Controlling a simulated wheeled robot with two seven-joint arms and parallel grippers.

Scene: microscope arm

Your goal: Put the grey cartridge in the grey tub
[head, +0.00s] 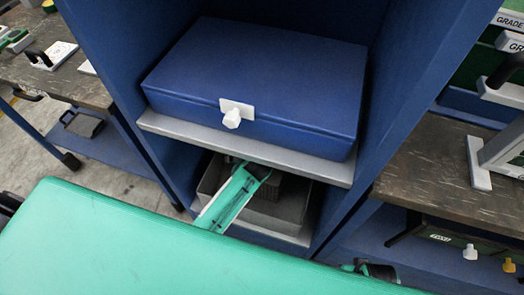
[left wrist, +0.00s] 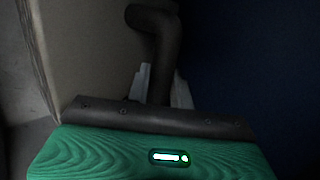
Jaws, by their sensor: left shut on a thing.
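In the head view my left arm (head: 232,198) reaches under the grey shelf into the lower bay of the blue cabinet, over the grey tub (head: 267,217). The shelf and arm hide the jaws there. In the left wrist view my left gripper (left wrist: 161,90) is shut on a dark curved handle (left wrist: 157,35). Whether this handle belongs to the grey cartridge is too dark to tell. A dark ridged grey surface (head: 292,190) shows inside the tub; I cannot tell whether it is the cartridge. My right gripper is not in view.
A blue case (head: 265,75) with a white knob (head: 232,117) fills the bay above. The grey shelf edge (head: 240,148) lies close over my left arm. Cabinet side walls bound the bay. Worktables stand at left (head: 75,75) and right (head: 425,175).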

